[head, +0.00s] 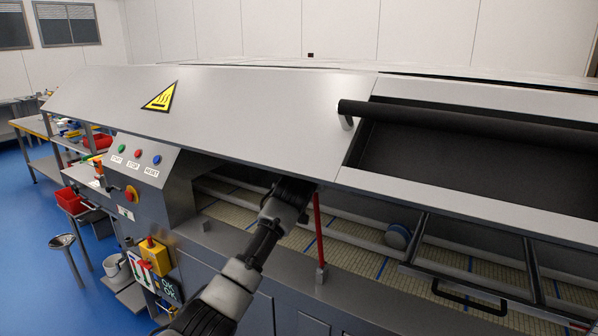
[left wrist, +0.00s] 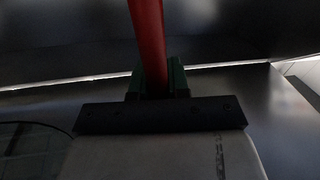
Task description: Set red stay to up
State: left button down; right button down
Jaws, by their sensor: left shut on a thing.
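The red stay (head: 319,230) stands nearly upright in the head view. Its foot is at a small grey block (head: 321,274) on the machine's front ledge, and its top reaches the lower edge of the grey hood (head: 250,115). My left gripper (head: 308,187) is at the stay's upper part, just under the hood edge; its fingertips are hard to make out there. In the left wrist view the red stay (left wrist: 148,40) runs down between the green fingers of my left gripper (left wrist: 157,84), which is shut on it. My right gripper is not in view.
A black bar handle (head: 470,112) crosses the hood at right. Below the hood lie a mesh belt (head: 345,254), rails and a frame with a black handle (head: 469,297). A control panel (head: 137,160) with buttons is at left. Blue floor (head: 25,230) is open at far left.

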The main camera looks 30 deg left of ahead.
pick_arm(q)
jog(key=shift+m, duration=0.9)
jog(key=shift+s+d+r, duration=0.1)
jog(key=shift+d, duration=1.15)
jog(key=shift+s+d+r, duration=0.1)
jog(key=shift+d, duration=1.1)
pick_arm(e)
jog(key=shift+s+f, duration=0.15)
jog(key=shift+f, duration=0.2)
pick_arm(q)
jog(key=shift+f, duration=0.1)
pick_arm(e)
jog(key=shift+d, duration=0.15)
pick_arm(q)
jog(key=c, duration=1.1)
grip_release()
jog(key=shift+s+b, duration=0.1)
jog(key=shift+b, duration=0.25)
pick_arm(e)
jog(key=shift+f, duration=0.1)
pick_arm(q)
jog(key=s+d+b, duration=0.1)
jog(key=s+b, duration=0.2)
jog(key=s, duration=0.7)
jog(key=shift+s, duration=0.25)
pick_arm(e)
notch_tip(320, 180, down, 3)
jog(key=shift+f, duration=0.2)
